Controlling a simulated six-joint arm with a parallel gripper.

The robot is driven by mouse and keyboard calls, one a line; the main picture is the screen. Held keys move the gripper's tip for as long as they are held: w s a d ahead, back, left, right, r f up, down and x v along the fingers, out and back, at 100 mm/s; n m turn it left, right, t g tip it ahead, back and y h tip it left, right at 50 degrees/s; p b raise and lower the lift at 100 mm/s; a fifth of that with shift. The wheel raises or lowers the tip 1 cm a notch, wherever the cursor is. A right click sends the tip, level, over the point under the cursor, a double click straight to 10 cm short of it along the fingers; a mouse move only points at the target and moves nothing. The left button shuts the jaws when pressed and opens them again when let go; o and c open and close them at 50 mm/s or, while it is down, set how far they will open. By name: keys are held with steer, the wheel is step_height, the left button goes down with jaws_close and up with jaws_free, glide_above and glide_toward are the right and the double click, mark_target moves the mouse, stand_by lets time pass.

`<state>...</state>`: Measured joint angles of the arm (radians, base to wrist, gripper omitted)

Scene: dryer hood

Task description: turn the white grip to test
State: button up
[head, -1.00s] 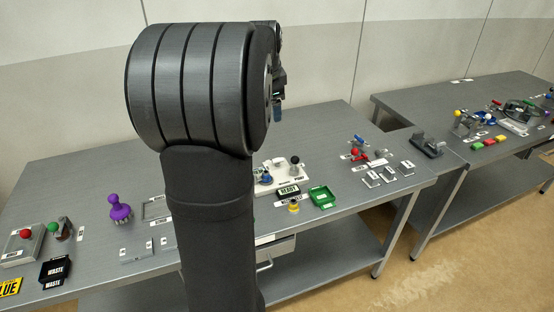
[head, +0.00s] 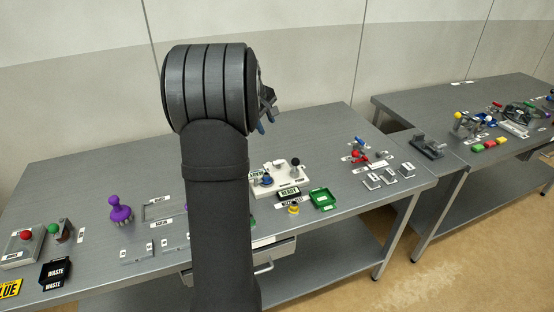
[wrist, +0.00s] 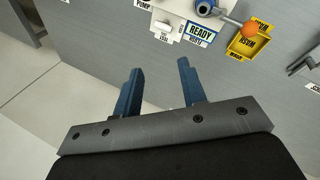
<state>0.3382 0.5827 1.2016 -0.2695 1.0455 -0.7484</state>
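My gripper (wrist: 160,66) is open and empty, its two blue fingers well apart; it also shows in the head view (head: 266,122), above the table and behind my arm. The white base plate (head: 283,176) stands on the table below it, with a blue round part (head: 265,181) and a black ball knob (head: 295,162). In the wrist view, the white plate (wrist: 182,10) is at the top edge, ahead of the fingers and apart from them.
A READY sign (wrist: 200,32) and an orange ball on a rod (wrist: 249,29) lie near the plate in the wrist view. A purple knob (head: 120,209) stands left.

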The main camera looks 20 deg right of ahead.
step_height(320, 180, down, 3)
steer(key=w+n, duration=0.2)
steer(key=n, duration=1)
glide_toward(278, 161)
steer(key=shift+g+h, duration=0.3)
steer(key=shift+h, duration=0.1)
steer(key=x, duration=0.8)
steer(key=shift+w+a+f, duration=0.2)
steer(key=shift+w+f, duration=0.05)
steer(key=shift+w, duration=0.05)
steer(key=shift+c, duration=0.2)
jaws_close()
